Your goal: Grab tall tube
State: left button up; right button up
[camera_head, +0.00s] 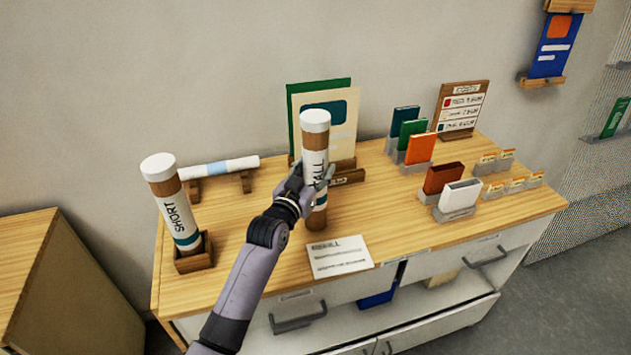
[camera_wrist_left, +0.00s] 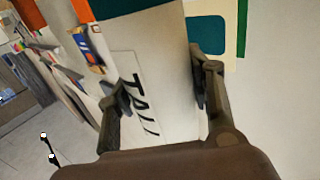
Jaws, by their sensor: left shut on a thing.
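The tall tube (camera_head: 315,140) is brown with a white cap and a white label reading TALL. It stands upright over the wooden table in the head view; I cannot tell whether its base touches the top. My left gripper (camera_head: 316,180) is shut on its middle, with a finger across the label. In the left wrist view the tube's label (camera_wrist_left: 150,100) shows between the two fingers of the left gripper (camera_wrist_left: 160,90). The short tube (camera_head: 173,205), labelled SHORT, stands in a small wooden holder at the left. My right gripper is not in view.
A white tube (camera_head: 220,167) lies on a wooden rack at the back. Boards (camera_head: 345,110) stand behind the tall tube. A printed card (camera_head: 340,257) lies at the front edge. Several coloured booklets (camera_head: 420,148) stand in grey holders at the right.

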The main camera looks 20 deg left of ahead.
pick_arm(q)
jog(key=c, duration=0.5)
jog(key=shift+c, duration=0.4)
jog(key=shift+r, duration=0.15)
